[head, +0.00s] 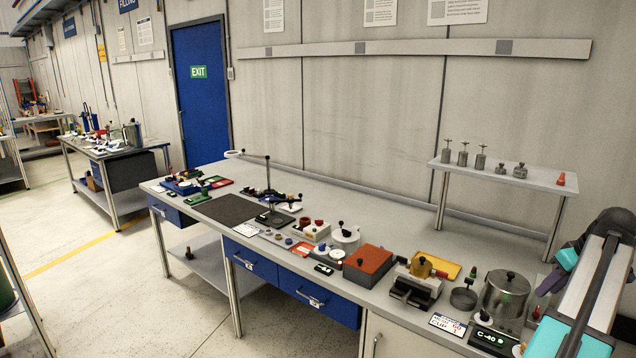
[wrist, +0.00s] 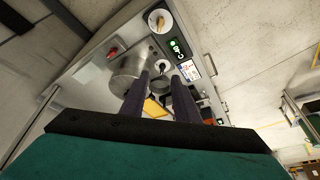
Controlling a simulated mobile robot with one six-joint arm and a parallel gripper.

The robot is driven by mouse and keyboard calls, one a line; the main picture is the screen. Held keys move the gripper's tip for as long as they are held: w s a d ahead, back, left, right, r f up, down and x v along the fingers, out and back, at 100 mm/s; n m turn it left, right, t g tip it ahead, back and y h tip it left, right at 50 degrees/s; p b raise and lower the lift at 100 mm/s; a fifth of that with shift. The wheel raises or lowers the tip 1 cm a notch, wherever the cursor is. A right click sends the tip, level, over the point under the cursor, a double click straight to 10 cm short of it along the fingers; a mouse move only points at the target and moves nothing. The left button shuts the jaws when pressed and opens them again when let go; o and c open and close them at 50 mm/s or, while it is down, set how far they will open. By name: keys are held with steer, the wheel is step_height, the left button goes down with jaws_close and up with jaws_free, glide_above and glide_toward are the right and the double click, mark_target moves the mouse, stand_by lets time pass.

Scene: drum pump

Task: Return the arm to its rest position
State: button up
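My gripper (wrist: 159,78) shows in the wrist view as two dark fingers standing apart, with nothing held between them. Its fingertips point over the right end of the workbench (wrist: 90,75), clear of the things on it. Beyond the fingers are a steel pot (wrist: 129,68) and a small round pan. In the head view, my arm (head: 590,290) with white and teal links is at the right edge, partly cut off.
The long workbench (head: 310,195) carries a lidded steel pot (head: 505,294), a red-topped box (head: 368,262), a black stand (head: 268,190) and a green-lit display (head: 492,338). A raised shelf (head: 470,172) holds several metal weights and a red cone.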

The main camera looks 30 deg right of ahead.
steer(key=w+a+f+n+g+y+b, duration=0.1)
steer(key=w+a+f+n+y, duration=0.1)
steer(key=w+a+f, duration=0.8)
steer(key=w+a+f+n+y+b, duration=0.2)
steer(key=w+a+f, duration=0.4)
steer(key=w+f, duration=0.45)
steer(key=w+a+f+n+g+y+b, duration=0.15)
steer(key=w+a+f, duration=0.35)
steer(key=a+f, duration=0.5)
steer(key=w+a+f+n+g+b, duration=0.15)
steer(key=w+a+f, duration=0.5)
steer(key=a, duration=0.65)
steer(key=s+a+f+n+g+b, duration=0.15)
steer(key=s+a+f, duration=0.35)
steer(key=a+f, duration=0.6)
steer(key=s+a+f+g, duration=0.3)
steer(key=s+a+f, duration=0.35)
steer(key=a, duration=0.65)
steer(key=s+a+f+m+h+b, duration=0.1)
steer(key=s+a+f+m+h, duration=0.1)
steer(key=s+f, duration=0.4)
steer(key=s+a+f+m+g+h+b, duration=0.1)
steer(key=s+a+f, duration=0.4)
steer(key=s, duration=0.5)
steer(key=shift+s+a+f+m+h, duration=0.15)
steer(key=shift+f+m+h, duration=0.4)
steer(key=shift+m, duration=0.3)
